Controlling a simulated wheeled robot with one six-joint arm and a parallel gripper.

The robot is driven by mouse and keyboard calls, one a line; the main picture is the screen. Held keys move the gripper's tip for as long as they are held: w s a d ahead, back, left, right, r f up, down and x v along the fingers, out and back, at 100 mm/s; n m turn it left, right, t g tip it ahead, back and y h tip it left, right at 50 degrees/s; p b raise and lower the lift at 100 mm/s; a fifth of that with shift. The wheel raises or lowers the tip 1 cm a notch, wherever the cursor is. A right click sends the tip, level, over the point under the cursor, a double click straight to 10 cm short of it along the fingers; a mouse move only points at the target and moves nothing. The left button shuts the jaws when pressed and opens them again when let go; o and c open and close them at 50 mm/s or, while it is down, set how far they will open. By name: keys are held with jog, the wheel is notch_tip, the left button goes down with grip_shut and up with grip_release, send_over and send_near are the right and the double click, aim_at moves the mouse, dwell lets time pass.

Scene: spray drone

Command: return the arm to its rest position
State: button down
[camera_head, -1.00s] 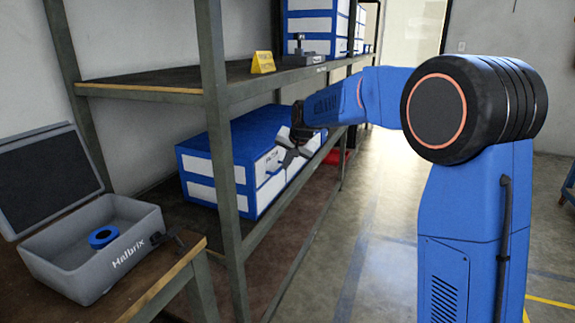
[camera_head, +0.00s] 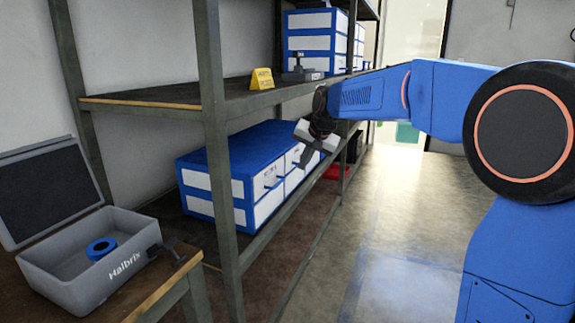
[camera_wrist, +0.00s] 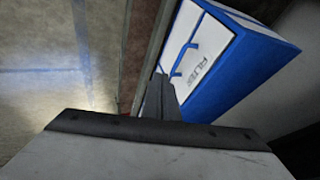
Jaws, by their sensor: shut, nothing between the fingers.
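My blue arm reaches from the right side of the head view toward the shelf. My gripper (camera_head: 306,160) hangs at its end in front of the blue-and-white drawer cabinet (camera_head: 235,150) on the lower shelf. The gripper is shut and holds nothing. In the wrist view its closed fingers (camera_wrist: 160,98) point toward the cabinet (camera_wrist: 215,60), whose white drawer front reads "FILTER" and has a blue handle. The fingers look apart from the cabinet, though the exact distance is unclear.
The shelf post (camera_head: 217,160) stands left of the gripper. The upper shelf holds a yellow sign (camera_head: 262,79) and more drawers (camera_head: 308,42). Floor (camera_head: 400,215) is clear.

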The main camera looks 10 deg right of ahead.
jog(key=s+d+f+n+h, duration=0.15)
jog(key=s+d, duration=0.25)
jog(key=s, duration=0.8)
jog(key=s+d+f+n+g, duration=0.1)
jog(key=s+d+f, duration=0.2)
jog(key=s, duration=0.8)
jog(key=s+d+f+n, duration=0.15)
jog(key=s+d, duration=0.25)
jog(key=s, duration=0.8)
jog(key=s+d+f+n, duration=0.1)
jog(key=s+d+f, duration=0.1)
jog(key=s+f, duration=0.6)
jog(key=s+h, duration=0.1)
jog(key=s, duration=0.3)
jog(key=shift+s+d+f+g, duration=0.15)
jog(key=shift+s+d+g, duration=0.1)
jog(key=shift+g, duration=0.05)
